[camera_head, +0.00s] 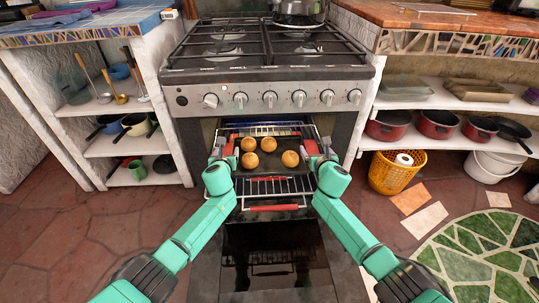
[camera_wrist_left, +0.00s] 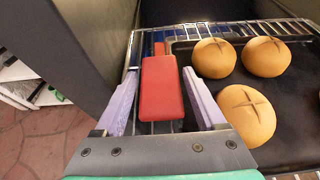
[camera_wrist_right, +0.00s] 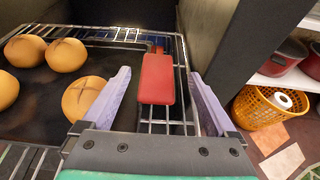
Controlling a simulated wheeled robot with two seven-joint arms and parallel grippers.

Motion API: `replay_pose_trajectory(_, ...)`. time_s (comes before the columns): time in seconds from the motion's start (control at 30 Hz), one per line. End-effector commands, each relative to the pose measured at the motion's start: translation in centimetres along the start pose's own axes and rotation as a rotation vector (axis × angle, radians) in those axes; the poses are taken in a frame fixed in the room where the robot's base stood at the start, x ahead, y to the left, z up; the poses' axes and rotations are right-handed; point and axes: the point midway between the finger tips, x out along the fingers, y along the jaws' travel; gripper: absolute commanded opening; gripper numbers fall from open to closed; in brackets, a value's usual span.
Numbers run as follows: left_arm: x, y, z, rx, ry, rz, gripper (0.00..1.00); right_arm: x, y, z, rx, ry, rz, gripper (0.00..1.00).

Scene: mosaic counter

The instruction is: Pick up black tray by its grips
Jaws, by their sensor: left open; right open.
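The black tray (camera_head: 270,172) lies on a wire rack in the open oven and carries several scored round buns (camera_head: 268,144). Its left red grip shows in the left wrist view (camera_wrist_left: 161,88). Its right red grip shows in the right wrist view (camera_wrist_right: 156,79). My left gripper (camera_head: 222,147) is open, with its lilac fingers on either side of the left grip. My right gripper (camera_head: 318,146) is open, with its fingers on either side of the right grip. I cannot tell whether any finger touches a grip. Both grippers are empty.
The wire rack (camera_head: 275,186) sticks out of the oven, with a red piece (camera_head: 273,208) at its front. The oven door (camera_head: 274,258) hangs open below. Oven side walls stand close outside both grippers. An orange basket (camera_head: 395,174) stands on the floor at the right.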

Motion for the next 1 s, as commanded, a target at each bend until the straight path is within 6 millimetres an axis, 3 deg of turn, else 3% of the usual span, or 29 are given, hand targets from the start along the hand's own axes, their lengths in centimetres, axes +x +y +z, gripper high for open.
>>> replay_pose_trajectory(0.2,1.29,-0.05,-0.07,0.001,0.004,-0.002,0.72,1.28,0.34,-0.35,0.0,0.008,0.006,0.93)
replay_pose_trajectory(0.47,1.37,-0.04,-0.13,0.001,0.005,-0.003,0.72,1.36,0.35,-0.42,-0.001,0.009,0.007,0.93)
replay_pose_trajectory(0.53,1.37,-0.02,-0.14,0.001,0.005,-0.003,0.53,1.35,0.35,-0.42,0.0,0.009,0.007,0.73)
replay_pose_trajectory(0.67,1.37,-0.01,-0.15,0.001,0.005,-0.002,0.04,1.35,0.34,-0.44,-0.001,0.01,0.007,0.24)
replay_pose_trajectory(0.7,1.36,-0.02,-0.16,0.001,0.005,-0.002,0.0,1.35,0.34,-0.44,-0.001,0.01,0.007,0.08)
replay_pose_trajectory(0.73,1.36,-0.01,-0.16,0.001,0.005,-0.002,0.0,1.35,0.35,-0.44,-0.001,0.01,0.007,0.0)
replay_pose_trajectory(1.0,1.32,-0.04,0.04,0.001,0.004,-0.003,0.0,1.31,0.39,-0.25,-0.002,0.008,0.008,0.0)
